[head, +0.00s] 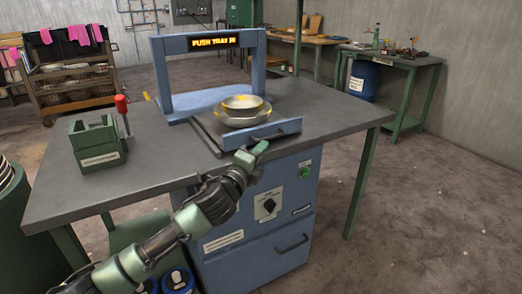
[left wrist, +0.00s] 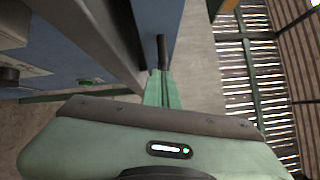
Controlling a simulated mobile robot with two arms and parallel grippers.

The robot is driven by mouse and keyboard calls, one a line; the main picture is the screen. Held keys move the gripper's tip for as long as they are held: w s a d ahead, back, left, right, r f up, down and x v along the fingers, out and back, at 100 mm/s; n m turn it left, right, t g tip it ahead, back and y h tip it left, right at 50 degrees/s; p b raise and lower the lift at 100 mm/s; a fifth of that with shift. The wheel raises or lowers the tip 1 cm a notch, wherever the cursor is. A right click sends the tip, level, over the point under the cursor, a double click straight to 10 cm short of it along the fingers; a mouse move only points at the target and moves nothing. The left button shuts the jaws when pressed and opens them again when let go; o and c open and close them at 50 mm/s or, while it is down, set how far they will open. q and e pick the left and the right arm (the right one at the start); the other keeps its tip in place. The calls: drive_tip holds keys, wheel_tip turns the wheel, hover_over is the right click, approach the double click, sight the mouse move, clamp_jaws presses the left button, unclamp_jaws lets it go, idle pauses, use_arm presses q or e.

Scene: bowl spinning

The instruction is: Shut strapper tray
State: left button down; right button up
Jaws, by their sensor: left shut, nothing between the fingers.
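The blue strapper (head: 162,75) stands on the grey table as an arch with a lit sign reading "PUSH TRAY IN". Its tray (head: 262,136) is out toward the table's front edge, with a blue front panel and a dark handle. Stacked bowls (head: 242,108) with yellow marks sit on the tray. My left gripper (head: 254,154) is shut and empty, just in front of and below the tray's front panel. In the left wrist view my left gripper (left wrist: 160,75) has its green fingers together close to a dark bar and blue panel; contact is unclear. My right gripper is out of view.
A green box (head: 98,145) and a red-handled tool (head: 122,110) stand on the table's left. A blue cabinet (head: 225,265) with a knob and drawer is below. The table's right side (head: 340,112) is clear.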

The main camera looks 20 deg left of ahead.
sight(259, 137)
use_arm(q)
drive_tip(key=w+a, duration=0.1)
drive_tip(key=w+a+p, duration=0.1)
drive_tip(key=a, duration=0.1)
drive_tip(key=shift+w+a, duration=0.3)
drive_tip(key=shift+w, duration=0.1)
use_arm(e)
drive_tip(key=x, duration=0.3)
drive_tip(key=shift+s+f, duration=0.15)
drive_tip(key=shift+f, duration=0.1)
use_arm(q)
drive_tip(key=shift+d+f, duration=0.1)
